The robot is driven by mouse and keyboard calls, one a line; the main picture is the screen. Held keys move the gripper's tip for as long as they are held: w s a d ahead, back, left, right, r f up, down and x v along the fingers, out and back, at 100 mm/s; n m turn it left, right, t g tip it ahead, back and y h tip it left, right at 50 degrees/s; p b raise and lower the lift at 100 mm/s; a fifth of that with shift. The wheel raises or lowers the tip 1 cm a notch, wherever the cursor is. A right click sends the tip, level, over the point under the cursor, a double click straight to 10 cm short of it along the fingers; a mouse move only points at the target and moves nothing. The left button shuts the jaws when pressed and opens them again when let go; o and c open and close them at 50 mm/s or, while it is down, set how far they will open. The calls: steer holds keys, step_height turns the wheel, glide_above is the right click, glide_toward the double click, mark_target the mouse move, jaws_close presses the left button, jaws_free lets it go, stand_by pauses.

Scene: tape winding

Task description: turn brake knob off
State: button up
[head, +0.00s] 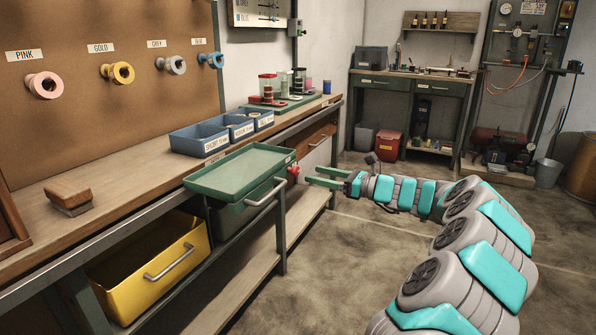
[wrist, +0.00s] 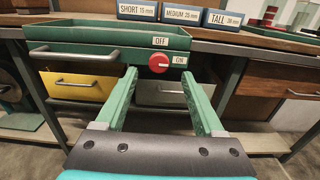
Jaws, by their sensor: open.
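The red brake knob (wrist: 158,62) sits on the front of the green tray (wrist: 75,36), between an OFF label (wrist: 160,41) above it and an ON label (wrist: 180,60) to its right. A pale mark on the knob appears to point toward ON. In the head view the knob (head: 293,170) shows at the right end of the tray (head: 240,168). My gripper (wrist: 158,80) is open and empty, facing the knob. Its green fingers lie left and right of the knob in the wrist view, and the gripper (head: 322,178) appears short of the knob in the head view.
Blue bins (head: 200,138) labelled by size stand on the bench behind the tray. A yellow drawer (head: 150,268) with a handle is below. A sanding block (head: 69,196) lies on the bench at left. Coloured spools hang on the pegboard (head: 110,25).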

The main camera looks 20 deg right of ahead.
mark_target(298, 171)
steer(key=x, duration=0.6)
jaws_close()
stand_by(0.6)
